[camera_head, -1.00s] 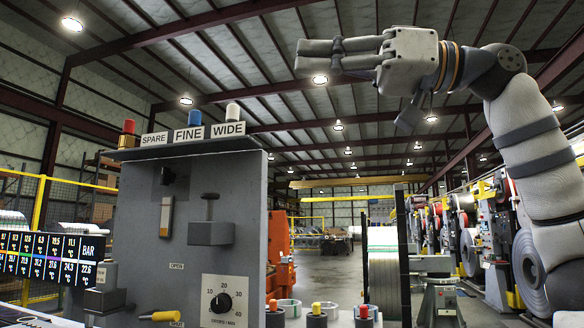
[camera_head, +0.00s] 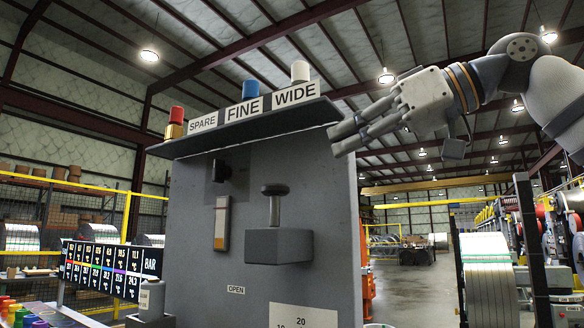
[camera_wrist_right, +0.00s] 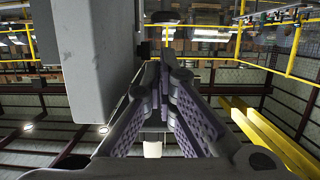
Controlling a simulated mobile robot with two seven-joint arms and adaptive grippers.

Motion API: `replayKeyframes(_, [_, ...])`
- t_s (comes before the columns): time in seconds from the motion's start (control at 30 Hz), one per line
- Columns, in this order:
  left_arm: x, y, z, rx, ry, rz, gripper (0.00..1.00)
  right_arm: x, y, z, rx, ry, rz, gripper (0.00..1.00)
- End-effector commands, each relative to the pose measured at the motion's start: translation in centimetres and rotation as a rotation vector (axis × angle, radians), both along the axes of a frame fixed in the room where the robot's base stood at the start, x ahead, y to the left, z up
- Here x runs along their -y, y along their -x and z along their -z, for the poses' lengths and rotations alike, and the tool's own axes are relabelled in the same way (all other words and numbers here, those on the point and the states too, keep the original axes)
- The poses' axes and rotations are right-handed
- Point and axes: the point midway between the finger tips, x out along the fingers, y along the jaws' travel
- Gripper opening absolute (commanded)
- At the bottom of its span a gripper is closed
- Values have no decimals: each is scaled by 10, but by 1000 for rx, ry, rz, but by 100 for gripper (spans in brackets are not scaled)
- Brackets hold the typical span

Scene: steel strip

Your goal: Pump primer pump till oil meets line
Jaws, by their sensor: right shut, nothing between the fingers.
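The primer pump (camera_head: 278,246) looks to be the grey block with an upright plunger (camera_head: 274,204) and dark round knob on the grey cabinet's front. The plunger stands raised. Left of it is a narrow upright sight gauge (camera_head: 222,222) with an orange-brown strip; the oil level and any line are too small to tell. My right gripper (camera_head: 341,137) is shut and empty, right of the cabinet's top shelf and above and right of the plunger, apart from it. Its closed fingers (camera_wrist_right: 162,64) show in the right wrist view. My left gripper is out of view.
The slanted shelf (camera_head: 250,126) carries red, blue and white caps over SPARE, FINE and WIDE labels. A dark knob (camera_head: 222,171) sits above the gauge. A display board (camera_head: 105,265) stands at left. A steel coil (camera_head: 490,275) is at right. Open floor lies beyond.

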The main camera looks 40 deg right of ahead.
Motion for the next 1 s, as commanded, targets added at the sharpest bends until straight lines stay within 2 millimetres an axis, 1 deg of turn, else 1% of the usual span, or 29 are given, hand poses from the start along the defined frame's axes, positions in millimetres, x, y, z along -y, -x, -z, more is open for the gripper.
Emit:
replayKeyframes(0.17, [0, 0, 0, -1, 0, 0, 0, 0, 0, 0, 0, 0, 0, 0])
replayKeyframes(0.27, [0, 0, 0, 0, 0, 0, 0, -3, -7, 2, -2, 1, 0, 0])
replayKeyframes(0.37, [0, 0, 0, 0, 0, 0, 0, -9, -21, 6, -2, 2, 0, 0])
replayKeyframes(0.6, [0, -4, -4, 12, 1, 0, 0, -27, -64, 17, -1, 1, -1, 0])
replayKeyframes(0.7, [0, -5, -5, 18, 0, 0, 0, -33, -77, 20, 0, 1, 0, 0])
replayKeyframes(0.83, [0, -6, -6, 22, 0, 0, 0, -36, -87, 23, 0, 1, 0, 0])
replayKeyframes(1.0, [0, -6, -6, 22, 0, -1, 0, -37, -90, 24, 2, -1, 0, 0])
